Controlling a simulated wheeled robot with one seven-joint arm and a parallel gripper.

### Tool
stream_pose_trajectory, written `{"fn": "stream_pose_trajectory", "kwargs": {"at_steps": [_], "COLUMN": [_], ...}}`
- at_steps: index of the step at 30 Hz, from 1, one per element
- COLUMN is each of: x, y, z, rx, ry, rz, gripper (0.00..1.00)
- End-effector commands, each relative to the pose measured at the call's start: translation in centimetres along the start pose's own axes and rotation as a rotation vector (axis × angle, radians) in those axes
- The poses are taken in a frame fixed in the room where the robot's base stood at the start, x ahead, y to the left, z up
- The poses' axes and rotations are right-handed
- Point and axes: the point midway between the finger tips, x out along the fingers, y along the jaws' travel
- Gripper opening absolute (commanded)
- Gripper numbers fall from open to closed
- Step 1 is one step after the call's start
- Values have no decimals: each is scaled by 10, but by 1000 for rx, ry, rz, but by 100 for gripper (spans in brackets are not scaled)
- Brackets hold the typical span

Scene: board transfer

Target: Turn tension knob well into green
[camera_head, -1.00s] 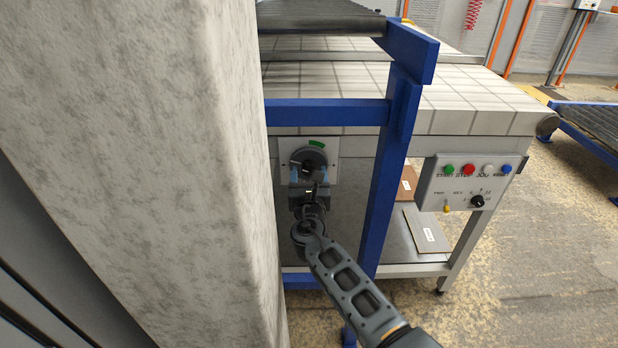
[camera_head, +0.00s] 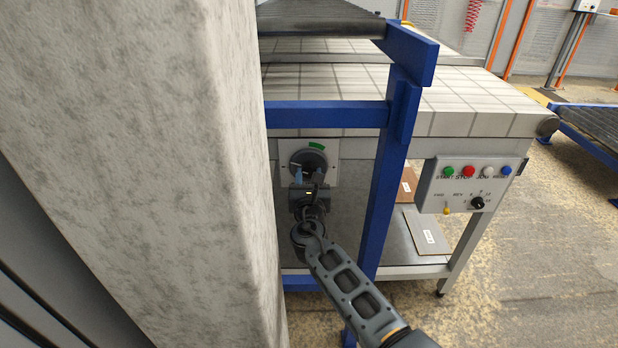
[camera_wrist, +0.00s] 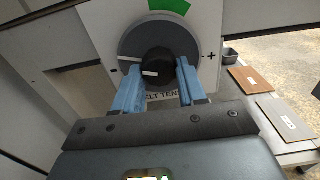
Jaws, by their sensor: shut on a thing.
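The tension knob (camera_wrist: 158,66) is a black knob on a round dark dial with a white plate behind it. In the wrist view its white pointer line lies to the left, near the minus side. A green arc (camera_wrist: 170,6) sits at the top of the dial, and a plus mark is at the right. In the head view the dial (camera_head: 309,160) and green arc (camera_head: 316,145) show above my gripper. My gripper (camera_wrist: 157,84) has its blue fingers on either side of the knob, shut on it. The plate's lettering is partly hidden by the fingers.
A blue frame post (camera_head: 384,190) stands just right of my arm, with a blue crossbar (camera_head: 325,114) above the dial. A large grey column (camera_head: 130,150) fills the left. A control box (camera_head: 470,184) with coloured buttons hangs at the right. Boards (camera_head: 426,231) lie on the lower shelf.

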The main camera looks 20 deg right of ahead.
Motion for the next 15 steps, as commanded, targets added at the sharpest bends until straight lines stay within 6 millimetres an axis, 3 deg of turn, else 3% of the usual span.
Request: {"fn": "stream_pose_trajectory", "kwargs": {"at_steps": [8, 15], "x": [0, 0], "y": [0, 0], "z": [-3, -4], "rx": [94, 284], "ry": [0, -1], "rz": [1, 0], "gripper": [10, 10]}}
